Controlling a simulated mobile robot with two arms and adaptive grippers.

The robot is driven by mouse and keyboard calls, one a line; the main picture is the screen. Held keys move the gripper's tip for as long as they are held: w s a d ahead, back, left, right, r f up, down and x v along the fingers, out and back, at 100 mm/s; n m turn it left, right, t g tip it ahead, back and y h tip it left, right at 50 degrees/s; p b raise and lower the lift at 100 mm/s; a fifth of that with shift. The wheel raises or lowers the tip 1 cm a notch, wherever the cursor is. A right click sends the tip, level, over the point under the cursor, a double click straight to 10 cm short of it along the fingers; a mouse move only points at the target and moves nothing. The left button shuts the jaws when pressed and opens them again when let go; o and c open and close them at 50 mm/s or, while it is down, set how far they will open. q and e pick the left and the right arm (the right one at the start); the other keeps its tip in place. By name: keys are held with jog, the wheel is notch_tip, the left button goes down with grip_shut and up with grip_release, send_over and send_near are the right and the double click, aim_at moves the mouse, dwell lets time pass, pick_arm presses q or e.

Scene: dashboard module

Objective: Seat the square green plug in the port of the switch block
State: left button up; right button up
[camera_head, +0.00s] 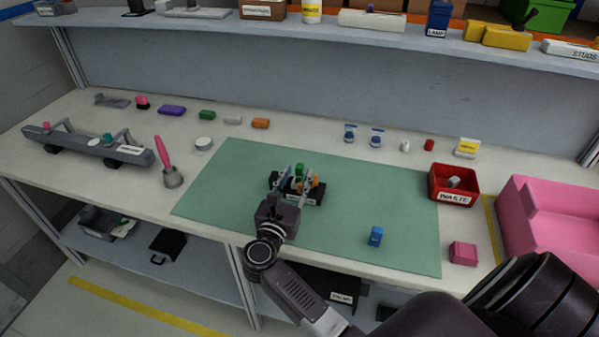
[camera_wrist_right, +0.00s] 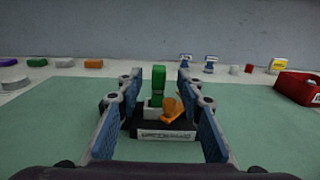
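The black switch block (camera_head: 312,201) sits on the green mat with an orange lever (camera_head: 315,184) on its right part. It also shows in the right wrist view (camera_wrist_right: 165,126). The square green plug (camera_head: 300,168) stands upright at the block's left part, above a pale port piece (camera_wrist_right: 153,107) in the right wrist view. How deep it sits in the port, I cannot tell. My right gripper (camera_head: 296,176) is open, its blue-padded fingers on either side of the green plug (camera_wrist_right: 158,80), with gaps on both sides. My left gripper is not in view.
A blue block (camera_head: 376,236) lies on the green mat (camera_head: 225,190) to the right. A red waste bin (camera_head: 454,185) stands at the mat's right edge, near a pink box (camera_head: 463,253).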

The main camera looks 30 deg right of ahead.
aim_at(298, 171)
jog(key=x, duration=0.4)
jog(key=shift+a, duration=0.1)
jog(key=shift+a, duration=0.1)
jog(key=shift+c, duration=1.1)
grip_shut()
jog(key=shift+r, duration=0.1)
